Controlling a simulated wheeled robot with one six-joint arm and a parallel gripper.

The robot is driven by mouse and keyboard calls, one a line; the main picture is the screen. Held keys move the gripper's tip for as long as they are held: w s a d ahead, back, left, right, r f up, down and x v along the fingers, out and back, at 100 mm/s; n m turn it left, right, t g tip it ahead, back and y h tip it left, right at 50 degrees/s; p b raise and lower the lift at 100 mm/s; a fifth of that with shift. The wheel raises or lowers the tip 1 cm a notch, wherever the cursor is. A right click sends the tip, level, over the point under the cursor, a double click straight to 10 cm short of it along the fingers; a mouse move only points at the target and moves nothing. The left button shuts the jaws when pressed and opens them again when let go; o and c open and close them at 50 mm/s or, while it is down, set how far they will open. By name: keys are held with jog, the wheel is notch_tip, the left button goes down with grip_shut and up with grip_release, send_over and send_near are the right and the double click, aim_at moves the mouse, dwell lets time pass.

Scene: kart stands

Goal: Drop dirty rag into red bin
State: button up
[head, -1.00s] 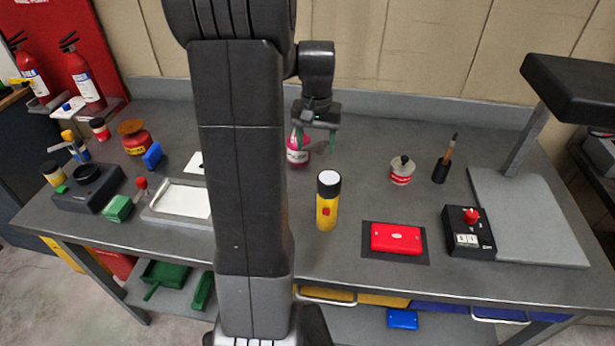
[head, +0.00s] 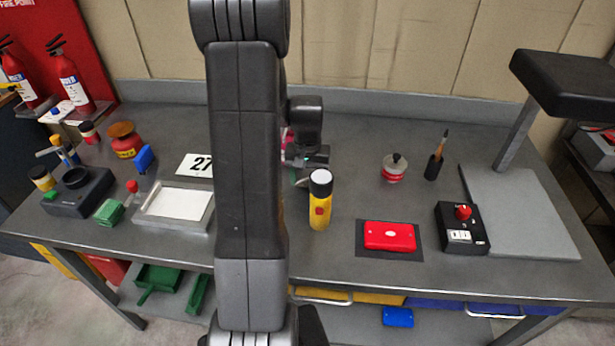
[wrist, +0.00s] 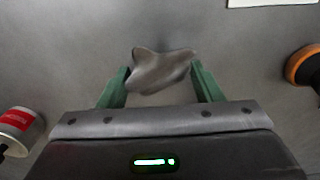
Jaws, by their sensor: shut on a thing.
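The dirty rag (wrist: 163,72) is a crumpled grey-brown cloth in the wrist view. It sits between the green fingers of my gripper (wrist: 160,82), which is shut on it. I cannot tell whether the rag touches the bench or hangs just above it. In the head view my gripper (head: 305,175) is low behind the yellow torch, partly hidden by my own arm, and the rag is hidden there. A red bin (head: 107,268) shows partly under the left end of the bench, beside a yellow one; its opening is hidden.
The yellow torch (head: 320,200) stands close in front of my gripper. A pink bottle (head: 290,140) is mostly hidden behind my arm. A "27" card (head: 195,165) and a metal tray (head: 180,207) lie left. The red-and-white can (head: 394,168) stands right.

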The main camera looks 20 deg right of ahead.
jog(key=shift+f, duration=0.2)
jog(key=o, duration=1)
jog(key=shift+c, duration=0.2)
jog(key=shift+r, duration=0.15)
